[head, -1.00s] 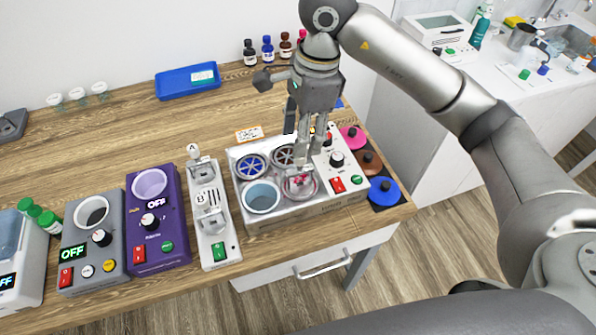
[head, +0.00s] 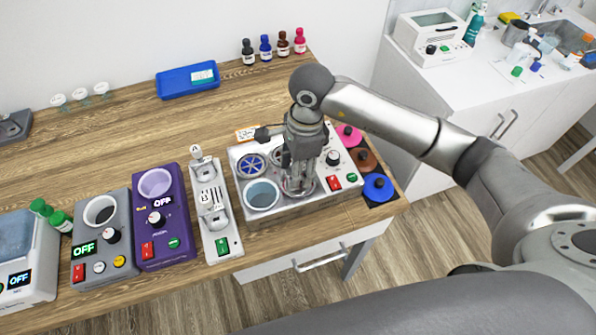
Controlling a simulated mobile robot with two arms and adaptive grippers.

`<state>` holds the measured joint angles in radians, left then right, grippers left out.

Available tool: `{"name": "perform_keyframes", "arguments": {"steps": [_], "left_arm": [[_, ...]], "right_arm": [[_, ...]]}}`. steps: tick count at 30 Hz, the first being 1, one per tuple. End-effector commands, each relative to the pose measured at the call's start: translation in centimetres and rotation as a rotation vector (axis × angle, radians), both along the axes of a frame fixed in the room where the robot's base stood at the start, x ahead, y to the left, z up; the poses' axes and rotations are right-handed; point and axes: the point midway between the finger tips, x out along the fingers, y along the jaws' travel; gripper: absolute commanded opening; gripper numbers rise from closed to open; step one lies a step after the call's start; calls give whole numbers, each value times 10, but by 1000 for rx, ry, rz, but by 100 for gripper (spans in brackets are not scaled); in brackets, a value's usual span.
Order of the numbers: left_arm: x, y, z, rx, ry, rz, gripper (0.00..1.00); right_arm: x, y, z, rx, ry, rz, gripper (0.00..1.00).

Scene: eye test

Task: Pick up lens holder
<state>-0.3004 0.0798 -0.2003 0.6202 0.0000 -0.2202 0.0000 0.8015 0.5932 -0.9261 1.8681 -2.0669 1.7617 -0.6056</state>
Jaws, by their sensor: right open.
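My right gripper (head: 298,178) points down, with its fingers over the front right well of the white multi-well unit (head: 270,215). It is open; its fingers and wrist hide most of that well and part of the one behind. I cannot make out a lens holder for certain under the fingers. A narrow white stand (head: 222,244) left of the unit carries grey holder-like pieces (head: 211,200) and a tag marked A; which piece is the lens holder I cannot tell. My left gripper is not in view.
The unit's blue-spoked well (head: 252,165) and light-blue well (head: 262,195) are uncovered. Pink (head: 348,136), brown (head: 364,160) and blue (head: 378,187) lids lie to its right. A purple heater (head: 162,220) and a grey heater (head: 105,245) stand left.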

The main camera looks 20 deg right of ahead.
Motion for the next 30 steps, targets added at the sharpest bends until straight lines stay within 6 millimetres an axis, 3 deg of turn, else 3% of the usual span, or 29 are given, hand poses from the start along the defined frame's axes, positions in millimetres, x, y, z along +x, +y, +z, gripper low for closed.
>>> {"name": "perform_keyframes", "arguments": {"steps": [8,18,30], "left_arm": [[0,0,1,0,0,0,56],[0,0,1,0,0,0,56],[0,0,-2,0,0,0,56]], "right_arm": [[0,1,-4,0,-2,0,43],[0,1,-4,0,-2,0,0],[1,1,-2,1,-3,0,0]]}}
